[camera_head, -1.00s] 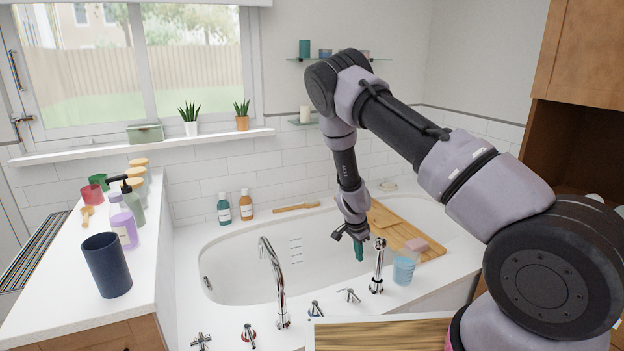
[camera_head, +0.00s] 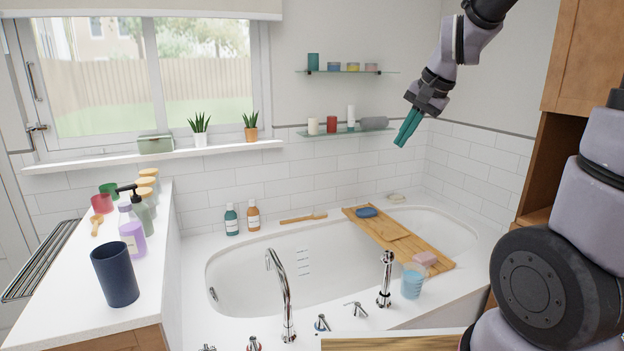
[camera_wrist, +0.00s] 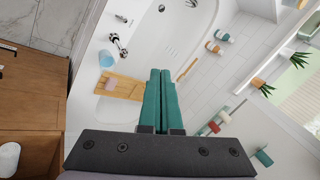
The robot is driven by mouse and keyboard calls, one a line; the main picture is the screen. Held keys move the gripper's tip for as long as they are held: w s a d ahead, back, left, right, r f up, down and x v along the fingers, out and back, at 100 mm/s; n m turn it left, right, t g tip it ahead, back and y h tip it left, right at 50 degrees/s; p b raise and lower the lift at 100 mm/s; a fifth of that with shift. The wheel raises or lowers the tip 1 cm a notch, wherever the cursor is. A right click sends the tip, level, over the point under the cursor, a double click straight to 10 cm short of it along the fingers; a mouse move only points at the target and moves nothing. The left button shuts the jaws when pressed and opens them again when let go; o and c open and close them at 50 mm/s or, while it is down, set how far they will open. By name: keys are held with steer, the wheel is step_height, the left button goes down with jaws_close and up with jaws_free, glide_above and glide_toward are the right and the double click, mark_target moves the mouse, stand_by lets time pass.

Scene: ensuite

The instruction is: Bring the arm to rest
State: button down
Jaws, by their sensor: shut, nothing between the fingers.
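My gripper (camera_head: 408,128) is at the upper right in the head view, raised in the air in front of the tiled wall. Its two teal fingers are together with nothing between them. The wrist view shows the same teal fingers (camera_wrist: 160,98) side by side, with the tub behind them. My arm reaches up past the top edge of the head view, so part of it is out of frame. The gripper appears clear of the glass shelves to its left.
The bathtub (camera_head: 235,262) holds a wooden caddy (camera_head: 375,222) with a blue item and a pink soap (camera_head: 425,258). A blue cup (camera_head: 412,283) stands on the rim. Glass shelves (camera_head: 340,133) hold jars. A wooden cabinet (camera_head: 585,60) is at right. A counter (camera_head: 75,318) with bottles is at left.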

steer(key=s+d+r+n, duration=0.1)
steer(key=s+r, duration=0.1)
steer(key=s, duration=0.3)
steer(key=s+d+r+n+t+h, duration=0.1)
steer(key=s+r, duration=0.1)
steer(key=s, duration=0.4)
steer(key=s+d+r+n+t, duration=0.1)
steer(key=s+r, duration=0.2)
steer(key=s, duration=0.2)
steer(key=shift+s+d, duration=0.2)
steer(key=shift+d, duration=0.2)
